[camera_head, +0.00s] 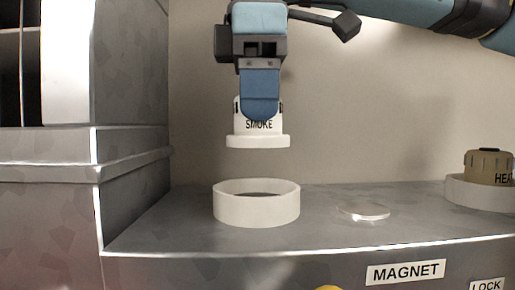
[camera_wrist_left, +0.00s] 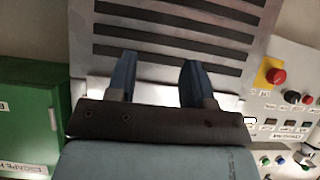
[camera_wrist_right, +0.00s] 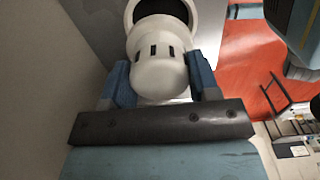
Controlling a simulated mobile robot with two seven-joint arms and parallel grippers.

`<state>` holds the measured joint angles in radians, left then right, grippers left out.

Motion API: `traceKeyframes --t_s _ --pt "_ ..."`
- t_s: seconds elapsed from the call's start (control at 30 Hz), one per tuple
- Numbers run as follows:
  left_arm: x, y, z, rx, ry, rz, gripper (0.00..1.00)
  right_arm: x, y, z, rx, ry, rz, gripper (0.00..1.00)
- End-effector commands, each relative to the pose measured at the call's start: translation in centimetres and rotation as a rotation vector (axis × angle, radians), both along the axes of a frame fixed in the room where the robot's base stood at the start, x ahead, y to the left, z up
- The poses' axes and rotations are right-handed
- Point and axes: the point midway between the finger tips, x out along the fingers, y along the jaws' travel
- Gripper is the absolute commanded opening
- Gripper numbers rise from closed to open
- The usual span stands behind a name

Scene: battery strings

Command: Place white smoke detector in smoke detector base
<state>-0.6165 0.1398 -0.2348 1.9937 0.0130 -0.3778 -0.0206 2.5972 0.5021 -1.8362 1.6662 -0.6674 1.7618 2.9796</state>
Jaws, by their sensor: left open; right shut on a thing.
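The white smoke detector (camera_head: 258,141), marked SMOKE, is upright in my right gripper (camera_head: 260,112), which is shut on its body. It hangs above the white ring-shaped smoke detector base (camera_head: 256,209), with a clear gap between them. In the right wrist view the detector (camera_wrist_right: 160,65) sits between the fingers (camera_wrist_right: 160,85), and the base (camera_wrist_right: 207,22) shows partly behind it, its opening partly hidden. My left gripper (camera_wrist_left: 157,80) is open and empty in front of a slatted metal panel (camera_wrist_left: 170,35); it is not in the head view.
A brown heat detector (camera_head: 488,167) sits in another white ring (camera_head: 475,192) at the right. A metal cabinet wall (camera_head: 130,90) stands at the left. MAGNET and LOCK labels mark the front.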

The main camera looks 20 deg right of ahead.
Motion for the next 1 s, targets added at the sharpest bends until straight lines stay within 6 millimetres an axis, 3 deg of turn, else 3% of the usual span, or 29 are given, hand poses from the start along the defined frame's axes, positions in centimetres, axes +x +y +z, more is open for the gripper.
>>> traceKeyframes --t_s 0.53,0.93,0.97,1.0 --pt "0.1 0.0 0.9 -0.001 -0.002 0.0 0.47 0.0 0.0 -6.1 0.0 0.001 0.0 0.3" --pt "0.1 0.0 0.1 0.0 0.0 0.0 0.47 0.0 0.0 -6.8 0.001 0.0 0.0 0.3" --pt "0.1 0.0 0.3 0.0 0.0 0.0 0.47 0.0 0.0 -6.6 0.001 0.0 0.0 0.6" --pt "0.1 0.0 0.3 0.0 0.001 0.0 0.47 0.0 0.0 -6.6 0.001 0.0 0.0 0.69"
